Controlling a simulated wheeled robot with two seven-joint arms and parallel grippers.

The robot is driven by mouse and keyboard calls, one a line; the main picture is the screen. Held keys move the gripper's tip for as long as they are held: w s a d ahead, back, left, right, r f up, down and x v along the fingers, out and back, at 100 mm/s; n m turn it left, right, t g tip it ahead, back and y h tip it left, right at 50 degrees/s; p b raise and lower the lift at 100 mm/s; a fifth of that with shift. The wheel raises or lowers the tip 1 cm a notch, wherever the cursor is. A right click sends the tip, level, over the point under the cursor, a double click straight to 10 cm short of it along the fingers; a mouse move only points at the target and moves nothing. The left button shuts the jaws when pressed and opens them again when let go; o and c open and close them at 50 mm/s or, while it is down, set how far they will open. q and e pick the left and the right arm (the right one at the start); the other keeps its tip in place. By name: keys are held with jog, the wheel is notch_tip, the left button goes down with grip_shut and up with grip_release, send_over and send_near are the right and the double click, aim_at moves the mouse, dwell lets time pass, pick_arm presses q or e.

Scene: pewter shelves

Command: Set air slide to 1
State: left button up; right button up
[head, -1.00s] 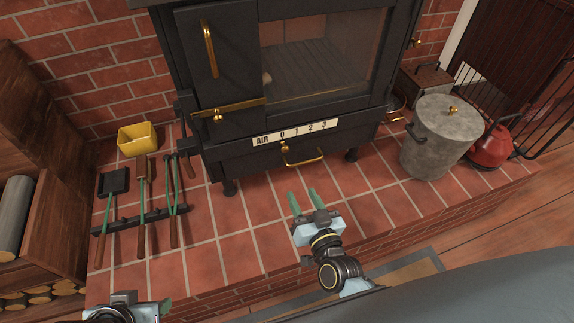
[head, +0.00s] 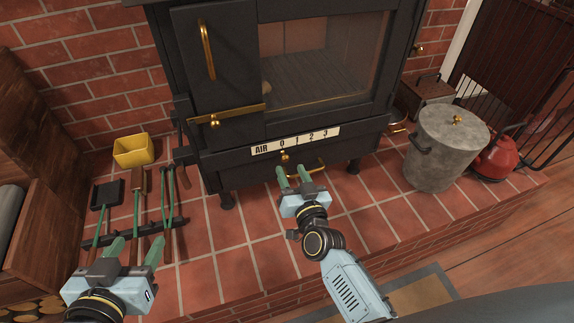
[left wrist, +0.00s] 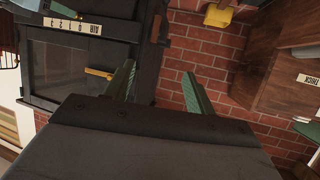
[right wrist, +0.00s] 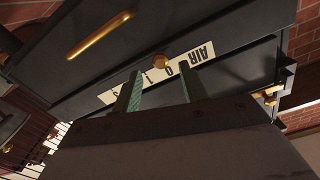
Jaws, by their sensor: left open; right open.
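The air slide's small brass knob (head: 284,156) sits just under the 0 of the white AIR label (head: 296,141) on the black stove's lower front. It also shows in the right wrist view (right wrist: 160,61), just beyond my fingertips. My right gripper (head: 292,173) is open and empty, its green fingers pointing at the stove front just below the knob. In the right wrist view the knob lines up with the gap between the fingers (right wrist: 162,80). My left gripper (head: 136,244) is open and empty above the hearth's left part, away from the stove.
A curved brass handle (right wrist: 100,36) is below the label, close to my right fingers. Fire tools on a rack (head: 136,230) and a yellow box (head: 133,150) are at left. A grey lidded bin (head: 445,150) and a red kettle (head: 496,155) stand at right.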

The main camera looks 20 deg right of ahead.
aim_at(286, 161)
jog(key=w+b, duration=0.1)
jog(key=w, duration=0.2)
jog(key=shift+w, duration=0.2)
pick_arm(q)
notch_tip(286, 161, up, 6)
jog(key=w+d+t+h, duration=0.1)
jog(key=t, duration=0.3)
jog(key=shift+w+d+h, duration=0.3)
jog(key=shift+w+d, duration=0.05)
pick_arm(e)
jog(key=shift+w, duration=0.4)
grip_shut()
